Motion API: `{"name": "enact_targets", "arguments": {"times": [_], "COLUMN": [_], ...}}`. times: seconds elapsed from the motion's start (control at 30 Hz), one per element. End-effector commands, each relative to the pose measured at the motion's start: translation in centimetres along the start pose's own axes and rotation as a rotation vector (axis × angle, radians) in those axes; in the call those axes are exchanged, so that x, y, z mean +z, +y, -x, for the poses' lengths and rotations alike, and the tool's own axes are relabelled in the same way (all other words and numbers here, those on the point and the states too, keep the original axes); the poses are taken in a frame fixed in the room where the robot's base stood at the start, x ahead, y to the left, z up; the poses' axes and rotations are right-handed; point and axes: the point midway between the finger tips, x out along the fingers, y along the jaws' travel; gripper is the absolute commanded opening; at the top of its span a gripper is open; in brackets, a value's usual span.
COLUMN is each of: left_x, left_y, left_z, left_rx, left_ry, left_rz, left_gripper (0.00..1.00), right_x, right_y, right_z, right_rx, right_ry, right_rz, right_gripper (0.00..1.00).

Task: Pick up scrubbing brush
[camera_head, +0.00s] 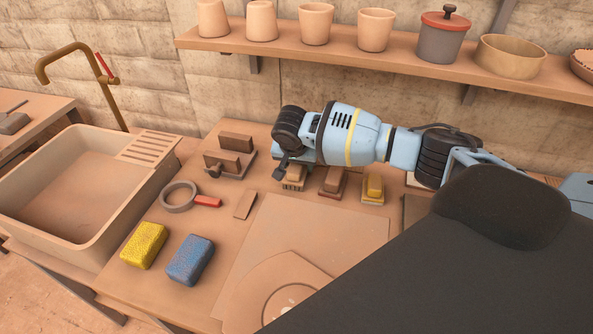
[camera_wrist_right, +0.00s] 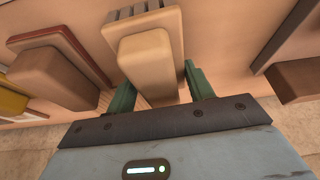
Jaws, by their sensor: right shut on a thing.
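The scrubbing brush (camera_head: 292,185) stands on the counter's back part, mostly hidden under my right gripper (camera_head: 285,174) in the head view. In the right wrist view the brush shows as a rounded tan handle (camera_wrist_right: 148,65) on a wider base. The green fingers of my right gripper (camera_wrist_right: 162,88) sit on either side of it, shut on it. Light bristles seem to show below it. It appears to be still at the counter surface; whether it is clear of it I cannot tell. My left gripper is not in view.
Dark blocks on a stand (camera_head: 230,160) are to the left. A shelf (camera_head: 370,55) with cups runs above. A sink (camera_head: 80,200) and sponges (camera_head: 190,260) lie left and front.

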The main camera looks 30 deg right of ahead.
Motion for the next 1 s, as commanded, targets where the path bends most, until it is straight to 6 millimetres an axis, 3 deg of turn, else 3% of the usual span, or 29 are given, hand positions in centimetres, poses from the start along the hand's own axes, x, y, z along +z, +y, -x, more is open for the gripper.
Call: {"name": "enact_targets", "arguments": {"times": [0.1, 0.47, 0.7, 1.0], "left_x": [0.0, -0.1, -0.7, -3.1], "left_y": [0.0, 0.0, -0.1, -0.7], "left_z": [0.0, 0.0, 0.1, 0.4], "left_rx": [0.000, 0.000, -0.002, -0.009], "left_ry": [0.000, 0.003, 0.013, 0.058], "left_rz": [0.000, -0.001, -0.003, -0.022], "left_gripper": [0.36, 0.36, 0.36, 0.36], "right_x": [0.0, -0.2, -1.4, 3.7], "right_y": [0.0, 0.0, -0.1, 2.6], "right_z": [0.0, 0.5, 3.5, 6.4], "right_rx": [0.000, -0.001, -0.005, -0.005], "right_ry": [0.000, 0.000, 0.001, 0.002], "right_rz": [0.000, -0.001, -0.002, 0.003], "right_gripper": [0.28, 0.28, 0.28, 0.28]}}
